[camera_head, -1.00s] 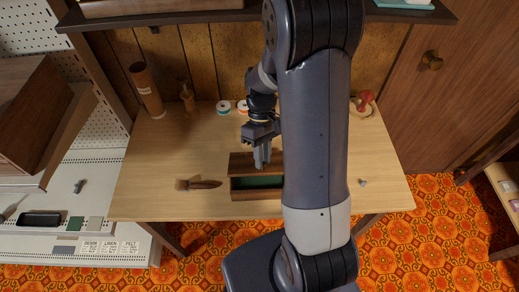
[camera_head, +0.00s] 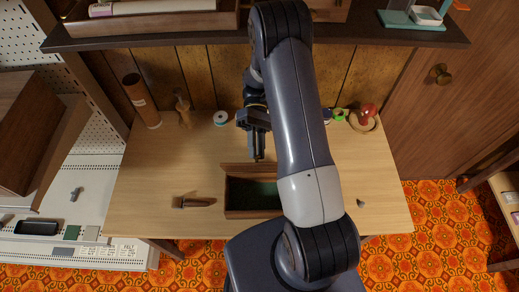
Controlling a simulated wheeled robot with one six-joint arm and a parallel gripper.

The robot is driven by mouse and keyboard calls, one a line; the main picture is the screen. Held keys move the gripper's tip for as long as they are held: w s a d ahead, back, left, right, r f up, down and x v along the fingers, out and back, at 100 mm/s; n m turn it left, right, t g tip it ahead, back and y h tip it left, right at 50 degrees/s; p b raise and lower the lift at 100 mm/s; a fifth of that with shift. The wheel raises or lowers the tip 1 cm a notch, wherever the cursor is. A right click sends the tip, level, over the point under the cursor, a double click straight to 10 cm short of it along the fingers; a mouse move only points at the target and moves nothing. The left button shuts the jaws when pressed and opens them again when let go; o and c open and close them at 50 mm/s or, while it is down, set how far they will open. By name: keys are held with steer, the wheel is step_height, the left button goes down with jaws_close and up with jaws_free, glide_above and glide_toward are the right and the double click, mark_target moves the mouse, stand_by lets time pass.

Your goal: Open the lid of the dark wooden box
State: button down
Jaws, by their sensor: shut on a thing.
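The dark wooden box (camera_head: 228,196) stands on the table with its green-lined inside showing. Its lid (camera_head: 235,169) stands raised along the back edge, seen nearly edge-on. My gripper (camera_head: 258,157) points down at the top edge of the lid and is shut on it. The fingertips are small in this view. My own arm hides the right part of the box and lid.
The pale wooden table (camera_head: 160,165) is mostly clear around the box. A brush (camera_head: 196,203) lies to the left. A brown cylinder (camera_head: 141,98), a white spool (camera_head: 220,118) and a red pincushion (camera_head: 369,110) stand behind. A dark shelf (camera_head: 180,38) overhangs the back.

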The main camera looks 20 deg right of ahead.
steer(key=shift+w, duration=0.15)
stand_by(0.4)
steer(key=c, duration=1.3)
jaws_free()
